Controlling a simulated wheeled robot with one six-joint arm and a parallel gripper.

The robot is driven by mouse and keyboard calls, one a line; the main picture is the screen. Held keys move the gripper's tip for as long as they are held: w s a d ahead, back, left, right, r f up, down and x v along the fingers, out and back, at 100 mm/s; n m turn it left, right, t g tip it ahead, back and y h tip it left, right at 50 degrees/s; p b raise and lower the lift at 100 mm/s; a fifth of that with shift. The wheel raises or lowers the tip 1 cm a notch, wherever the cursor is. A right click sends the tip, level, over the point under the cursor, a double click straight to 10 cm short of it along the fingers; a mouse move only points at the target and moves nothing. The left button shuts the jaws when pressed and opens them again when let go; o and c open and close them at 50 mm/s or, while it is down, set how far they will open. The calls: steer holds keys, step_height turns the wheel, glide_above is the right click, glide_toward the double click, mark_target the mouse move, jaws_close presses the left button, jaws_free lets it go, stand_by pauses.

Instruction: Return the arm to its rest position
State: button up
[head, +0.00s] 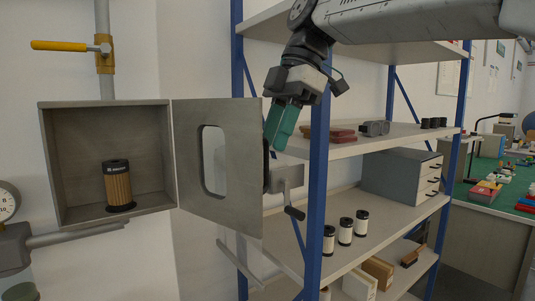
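My gripper (275,133) is at the upper middle of the head view, pointing down and left. It is seen side-on, with a teal part at its end. It is beside the right edge of the open metal door (236,213), above the door's crank handle (287,194). I cannot tell whether it touches the door or whether its fingers are open or shut. The grey wall box (160,108) stands open on the left, with a brown ribbed cylinder with black ends (118,187) upright inside.
A blue-post shelf rack (318,190) stands right behind my gripper. It holds red items (342,134), a grey drawer unit (400,178) and white-and-black canisters (345,231). A yellow-handled valve (70,46) is at upper left. A green-topped bench (480,198) is at far right.

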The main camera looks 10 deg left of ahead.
steer(key=shift+v, duration=1.3)
